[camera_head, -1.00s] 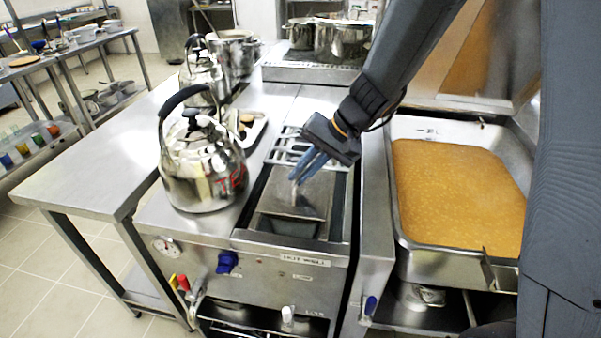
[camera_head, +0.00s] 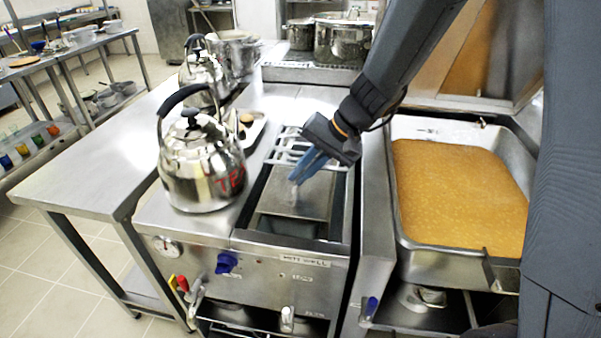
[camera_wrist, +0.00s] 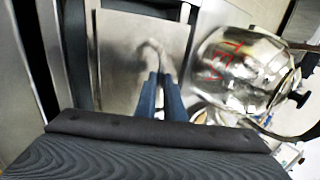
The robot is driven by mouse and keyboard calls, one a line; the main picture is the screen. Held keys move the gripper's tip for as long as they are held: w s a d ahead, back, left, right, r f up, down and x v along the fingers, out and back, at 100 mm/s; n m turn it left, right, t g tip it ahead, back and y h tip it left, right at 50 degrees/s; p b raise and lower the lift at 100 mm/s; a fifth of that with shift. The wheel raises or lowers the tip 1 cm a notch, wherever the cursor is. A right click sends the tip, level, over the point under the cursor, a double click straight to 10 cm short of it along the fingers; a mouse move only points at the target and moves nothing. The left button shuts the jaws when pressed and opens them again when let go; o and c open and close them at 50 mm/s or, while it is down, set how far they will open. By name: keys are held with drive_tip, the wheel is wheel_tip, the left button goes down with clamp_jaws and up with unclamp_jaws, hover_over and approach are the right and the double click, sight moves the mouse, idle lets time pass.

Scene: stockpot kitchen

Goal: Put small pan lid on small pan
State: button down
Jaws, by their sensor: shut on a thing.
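The small pan lid (camera_head: 317,200) is a flat rectangular metal plate with a small handle. My gripper (camera_head: 297,181) reaches down from the upper right and is shut on this handle. The lid also fills the middle of the wrist view (camera_wrist: 118,50), with my blue fingers (camera_wrist: 159,82) at its handle. The small pan (camera_head: 283,224) is a rectangular metal pan set in the well of the counter unit. The lid is above it and hides its rear. The pan's front part shows open. Whether lid and pan touch, I cannot tell.
A shiny kettle (camera_head: 203,165) marked in red stands close left of the well, and another kettle (camera_head: 203,75) is behind it. A white rack (camera_head: 292,150) lies behind the lid. A large pan of orange-brown food (camera_head: 455,190) is at right.

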drive_tip(key=shift+f+b, duration=0.4)
drive_tip(key=shift+b, duration=0.15)
idle(0.4)
drive_tip(key=c, duration=1.8)
unclamp_jaws()
